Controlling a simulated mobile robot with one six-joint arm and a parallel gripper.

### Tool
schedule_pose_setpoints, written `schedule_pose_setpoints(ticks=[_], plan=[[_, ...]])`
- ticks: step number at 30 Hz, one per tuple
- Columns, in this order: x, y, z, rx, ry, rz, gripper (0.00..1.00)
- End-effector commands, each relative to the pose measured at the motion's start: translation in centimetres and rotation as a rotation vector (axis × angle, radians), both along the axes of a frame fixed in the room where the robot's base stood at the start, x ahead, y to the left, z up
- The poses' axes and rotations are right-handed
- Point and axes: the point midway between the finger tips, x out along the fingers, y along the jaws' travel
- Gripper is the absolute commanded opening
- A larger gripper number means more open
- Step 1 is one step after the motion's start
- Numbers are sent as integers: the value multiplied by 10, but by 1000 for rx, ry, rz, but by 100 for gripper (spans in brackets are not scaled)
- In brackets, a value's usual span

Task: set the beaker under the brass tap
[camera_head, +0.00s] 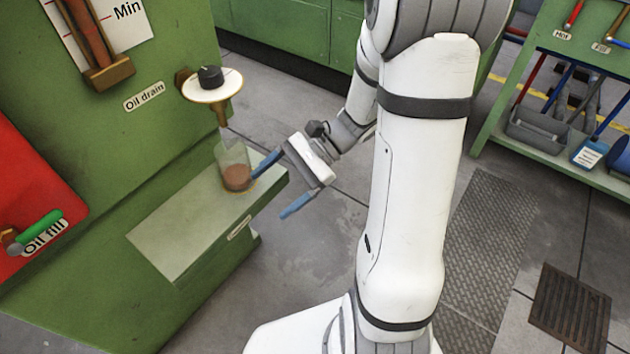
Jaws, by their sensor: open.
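A clear beaker (233,160) with brownish contents at its bottom stands upright on the green ledge (180,232) of the machine. The brass tap (220,112), with a round pale disc and black knob, sticks out of the machine beside the "Oil drain" label, and its spout points down over the beaker's mouth. My gripper (279,188) is open, to the right of the beaker. Its far blue finger reaches close to the beaker's lower side; I cannot tell whether they touch. Its near finger is over the floor, clear of the ledge.
A "Min" level gauge (92,40) is at top left, and a red panel with a green-handled "Oil fill" valve (38,228) is at left. A green tool rack (560,100) stands at right. A floor drain grate (570,305) lies at lower right.

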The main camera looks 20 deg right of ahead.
Motion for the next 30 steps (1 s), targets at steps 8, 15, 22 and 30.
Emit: schedule_pose_setpoints(ticks=[8, 15, 22, 30], plan=[[-63, -27, 10, -507, -436, 529, 84], [-67, -63, 32, -828, -774, 854, 84], [-63, -68, 43, -925, -882, 951, 84], [-63, -69, 43, -925, -879, 951, 84]])
